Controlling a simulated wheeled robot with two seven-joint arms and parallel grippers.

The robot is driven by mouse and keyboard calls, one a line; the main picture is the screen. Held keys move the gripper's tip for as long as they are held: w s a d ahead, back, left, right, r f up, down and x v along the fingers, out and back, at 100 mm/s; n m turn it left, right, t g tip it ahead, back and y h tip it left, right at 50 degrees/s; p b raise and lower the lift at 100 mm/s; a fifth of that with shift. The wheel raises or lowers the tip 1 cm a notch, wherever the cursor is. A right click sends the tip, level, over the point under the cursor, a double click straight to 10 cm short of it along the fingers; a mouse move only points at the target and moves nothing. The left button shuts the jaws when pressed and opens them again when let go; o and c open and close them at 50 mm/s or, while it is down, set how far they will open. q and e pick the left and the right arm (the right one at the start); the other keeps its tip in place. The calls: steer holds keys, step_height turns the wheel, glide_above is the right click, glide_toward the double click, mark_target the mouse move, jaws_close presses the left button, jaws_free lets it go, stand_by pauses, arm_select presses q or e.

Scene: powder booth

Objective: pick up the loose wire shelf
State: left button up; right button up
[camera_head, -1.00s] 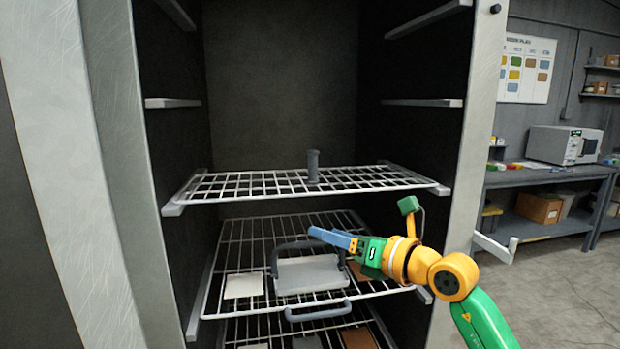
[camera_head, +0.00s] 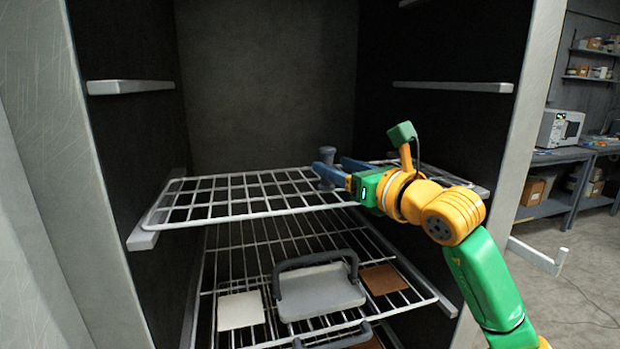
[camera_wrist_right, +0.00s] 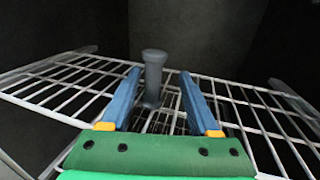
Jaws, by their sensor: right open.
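The upper wire shelf (camera_head: 226,218) is a white grid resting on side rails inside the dark cabinet. A short grey post with a wider round top (camera_head: 327,153) stands upright from it. In the right wrist view, the post (camera_wrist_right: 153,72) rises between my finger ends, closer to the left finger. My right gripper (camera_head: 331,167) is open with blue fingers, one in front of the post and one behind it. I cannot tell whether either finger touches the post. The front finger hides part of the post, and my right arm covers the shelf's right part. My left gripper is out of view.
A lower wire rack (camera_head: 250,262) holds a grey plate with a handle (camera_head: 318,292), a pale tile (camera_head: 240,311) and a brown tile (camera_head: 384,279). Empty side rails (camera_head: 130,87) sit above. The cabinet's side walls bound the space; the room above the shelf is clear.

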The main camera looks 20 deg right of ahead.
mark_target(317, 183)
steer(key=w+a+p, duration=0.1)
steer(key=p, duration=0.1)
steer(key=w+r+p, duration=0.1)
steer(key=w+p, duration=0.1)
steer(key=shift+a, duration=0.35)
steer(key=shift+w+a+f+p, duration=0.2)
steer(key=shift+w, duration=0.35)
steer(key=shift+w+a+f+p, duration=0.15)
steer(key=shift+w+f, duration=0.05)
steer(key=shift+w, duration=0.35)
steer(key=shift+w+f, duration=0.15)
steer(key=shift+s+d, duration=0.1)
steer(key=shift+s, duration=0.1)
steer(key=c, duration=0.7)
jaws_close()
